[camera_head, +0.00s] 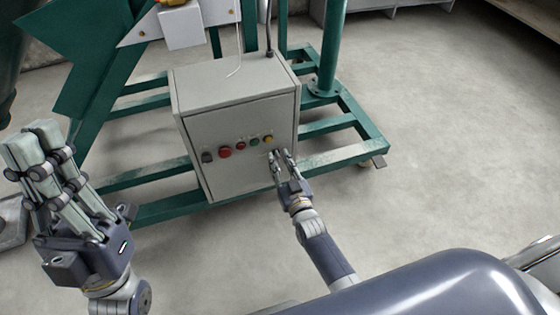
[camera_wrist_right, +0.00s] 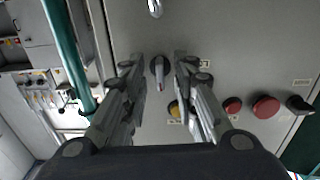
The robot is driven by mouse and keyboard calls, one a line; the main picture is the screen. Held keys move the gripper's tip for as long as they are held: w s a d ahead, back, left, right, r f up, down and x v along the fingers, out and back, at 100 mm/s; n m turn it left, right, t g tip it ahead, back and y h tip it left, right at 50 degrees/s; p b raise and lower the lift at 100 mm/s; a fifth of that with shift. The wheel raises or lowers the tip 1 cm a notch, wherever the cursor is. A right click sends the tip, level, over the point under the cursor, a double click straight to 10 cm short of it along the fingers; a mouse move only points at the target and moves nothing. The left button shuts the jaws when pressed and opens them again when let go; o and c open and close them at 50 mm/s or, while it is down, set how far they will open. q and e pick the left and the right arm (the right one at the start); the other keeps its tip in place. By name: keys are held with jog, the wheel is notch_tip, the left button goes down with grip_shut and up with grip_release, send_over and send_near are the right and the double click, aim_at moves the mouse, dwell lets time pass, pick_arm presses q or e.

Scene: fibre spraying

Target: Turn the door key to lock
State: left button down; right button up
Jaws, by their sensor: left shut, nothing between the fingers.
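The grey control box (camera_head: 238,170) stands on a green frame, with a row of buttons on its front door. My right gripper (camera_head: 282,154) is at the right side of this door, right of the yellow button. In the right wrist view the right gripper (camera_wrist_right: 160,62) is open, one finger on each side of a small grey turning handle (camera_wrist_right: 159,72), seemingly the key, with a reddish tip. I see gaps on both sides of it. A shiny metal piece (camera_wrist_right: 154,8) is at the top edge, partly cut off. My left gripper (camera_head: 32,142) is shut and empty, away from the box.
The green frame (camera_head: 340,135) surrounds the box at floor level. The concrete floor (camera_head: 450,140) to the right is clear.

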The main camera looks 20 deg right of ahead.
jog(key=s, duration=1.1)
jog(key=shift+s+d, duration=0.2)
jog(key=shift+s, duration=0.05)
